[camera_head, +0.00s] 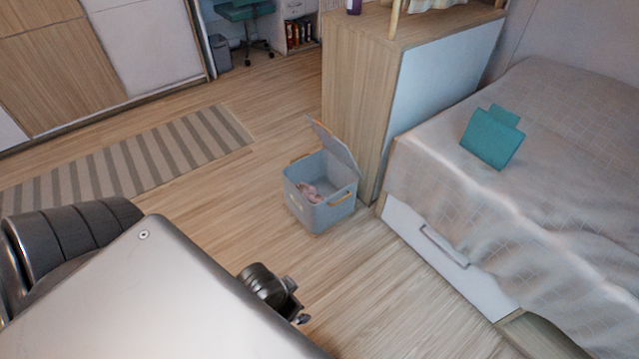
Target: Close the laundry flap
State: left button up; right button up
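A grey laundry box (318,212) stands on the wooden floor near the centre of the head view, beside the wooden cabinet. Its flap (334,150) stands up, open, hinged on the side towards the cabinet. Some pinkish cloth (311,193) lies inside the box. An orange-brown handle (342,198) shows on the box's rim. One dark gripper part (290,300) sticks out past my white body at the bottom centre, well short of the box. Its fingers are too small and hidden to tell whether they are open. My other gripper is not in view.
The wooden cabinet (352,95) stands right behind the box. The bed (560,190) with a drawer (440,255) fills the right side. A striped rug (130,160) lies to the left. Bare floor (225,200) is free left of the box.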

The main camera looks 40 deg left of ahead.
aim_at(337, 148)
jog(key=u, duration=0.95)
jog(key=i, duration=1.55)
jog(key=z, duration=0.2)
